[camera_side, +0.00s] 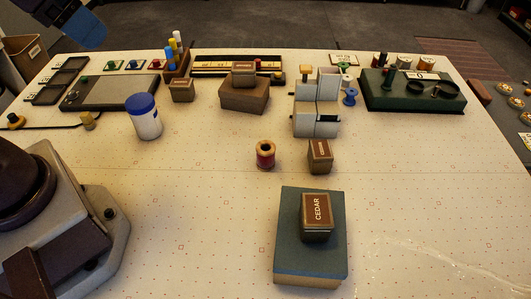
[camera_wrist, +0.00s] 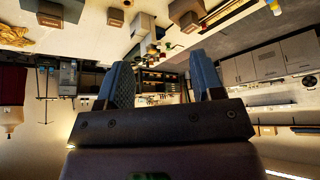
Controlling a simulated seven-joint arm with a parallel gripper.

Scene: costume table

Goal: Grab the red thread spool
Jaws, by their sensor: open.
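The red thread spool (camera_side: 265,155) stands upright on the white table near its middle, with tan wooden ends. A small brown labelled box (camera_side: 319,156) stands close to its right. My gripper (camera_wrist: 163,75) shows in the wrist view with its two blue-grey fingers apart and nothing between them. It is away from the spool and touches nothing that I can see. I cannot clearly make out the red spool in the wrist view.
A box labelled CEDAR (camera_side: 316,215) sits on a blue-grey block (camera_side: 285,232) in front. A blue-lidded white jar (camera_side: 147,122) stands left of the spool. Grey stepped blocks (camera_side: 317,100) and a blue spool (camera_side: 350,97) are behind.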

